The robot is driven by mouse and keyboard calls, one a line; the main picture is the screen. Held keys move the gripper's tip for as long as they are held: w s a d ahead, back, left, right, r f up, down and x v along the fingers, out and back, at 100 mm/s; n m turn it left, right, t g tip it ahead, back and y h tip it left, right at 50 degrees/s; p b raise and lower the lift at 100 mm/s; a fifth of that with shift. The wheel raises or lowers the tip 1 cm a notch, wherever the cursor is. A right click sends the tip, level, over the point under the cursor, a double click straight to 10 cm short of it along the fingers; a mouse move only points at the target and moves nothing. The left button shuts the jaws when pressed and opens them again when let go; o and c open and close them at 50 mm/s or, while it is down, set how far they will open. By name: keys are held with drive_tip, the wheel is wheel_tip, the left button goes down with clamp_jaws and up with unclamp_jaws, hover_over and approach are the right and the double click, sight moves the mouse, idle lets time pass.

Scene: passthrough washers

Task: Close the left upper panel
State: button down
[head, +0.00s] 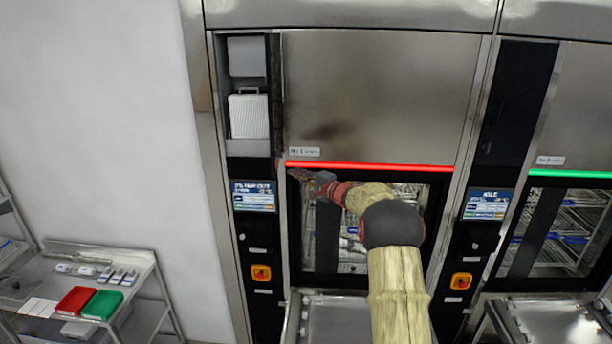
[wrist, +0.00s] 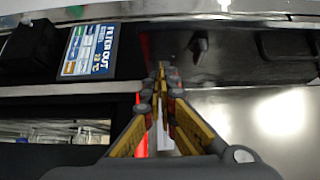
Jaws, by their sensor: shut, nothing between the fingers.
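The left upper panel (head: 276,95) stands open at the upper left of the left washer in the head view. It shows almost edge-on as a narrow dark strip on the right side of its compartment (head: 240,133). My gripper (head: 296,173) is shut and empty, just below and right of the panel's lower end, by the left end of the red light bar. In the wrist view my gripper (wrist: 161,72) points at dark and metal surfaces beyond the display (wrist: 90,50). I cannot tell whether the fingertips touch anything.
A white ribbed box (head: 249,116) sits in the open compartment. The red light bar (head: 370,167) runs above the left washer's glass door, with my arm in front. A second washer with a green bar (head: 570,174) stands right. A metal cart (head: 130,268) is at lower left.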

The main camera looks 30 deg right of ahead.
drive_tip(key=a, duration=0.1)
drive_tip(key=w+a, duration=0.1)
drive_tip(key=a+p, duration=0.1)
drive_tip(key=shift+w+a, duration=0.15)
drive_tip(key=shift+w, duration=0.2)
drive_tip(key=shift+a, duration=0.15)
